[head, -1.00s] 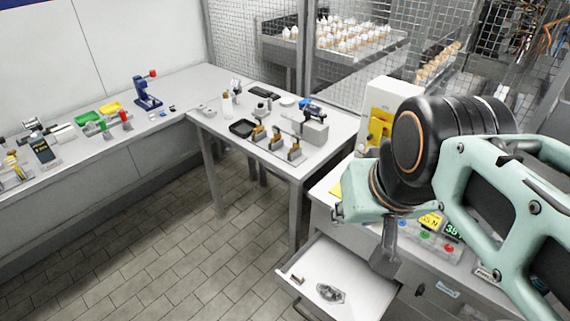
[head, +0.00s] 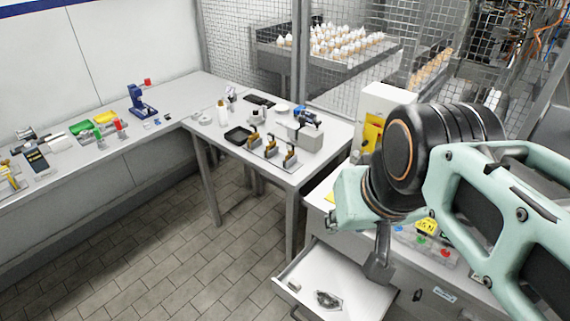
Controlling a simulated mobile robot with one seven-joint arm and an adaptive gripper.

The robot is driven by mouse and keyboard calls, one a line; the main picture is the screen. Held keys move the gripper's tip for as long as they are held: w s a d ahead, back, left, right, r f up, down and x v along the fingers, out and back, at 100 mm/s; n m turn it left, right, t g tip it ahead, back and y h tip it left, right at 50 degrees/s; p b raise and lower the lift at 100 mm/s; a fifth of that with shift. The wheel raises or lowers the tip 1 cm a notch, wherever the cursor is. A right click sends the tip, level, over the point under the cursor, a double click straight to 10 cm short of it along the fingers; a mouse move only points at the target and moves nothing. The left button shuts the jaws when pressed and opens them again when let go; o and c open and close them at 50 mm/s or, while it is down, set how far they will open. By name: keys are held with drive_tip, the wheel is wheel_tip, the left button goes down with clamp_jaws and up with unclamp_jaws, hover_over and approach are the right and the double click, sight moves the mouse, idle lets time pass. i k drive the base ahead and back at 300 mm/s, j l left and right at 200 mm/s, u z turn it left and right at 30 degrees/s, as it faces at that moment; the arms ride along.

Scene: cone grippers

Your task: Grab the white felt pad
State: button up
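I cannot pick out the white felt pad with certainty. A flat, pale round item (head: 283,108) lies near the back of the middle table, too small to identify. The open white drawer (head: 350,292) at the lower right holds a small pale block (head: 295,286) and a dark-and-clear item (head: 327,300); neither is clearly a felt pad. My gripper (head: 378,272) points down over the drawer's right part. Only a grey finger shows, so its opening is hidden, and I see nothing held in it.
A long bench (head: 90,165) with small tools runs along the left wall. A yellow-and-white machine (head: 385,108) stands behind my arm. The tiled floor between is clear.

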sight(293, 284)
drive_tip(key=u, duration=0.2)
drive_tip(key=i+j+z, duration=0.2)
drive_tip(key=k, duration=0.45)
drive_tip(key=i+j+z, duration=0.2)
drive_tip(key=j, duration=0.15)
drive_tip(key=i+j+z, duration=0.15)
drive_tip(key=j, duration=0.2)
drive_tip(key=i+j+z, duration=0.2)
drive_tip(key=j, duration=0.15)
drive_tip(key=i+j+z, duration=0.2)
drive_tip(key=j, duration=0.2)
drive_tip(key=j+z, duration=0.2)
drive_tip(key=j, duration=0.2)
drive_tip(key=j+z, duration=0.1)
drive_tip(key=j, duration=0.2)
drive_tip(key=k+j+z, duration=0.15)
drive_tip(key=j, duration=0.15)
drive_tip(key=i+l+u, duration=0.25)
drive_tip(key=l, duration=0.3)
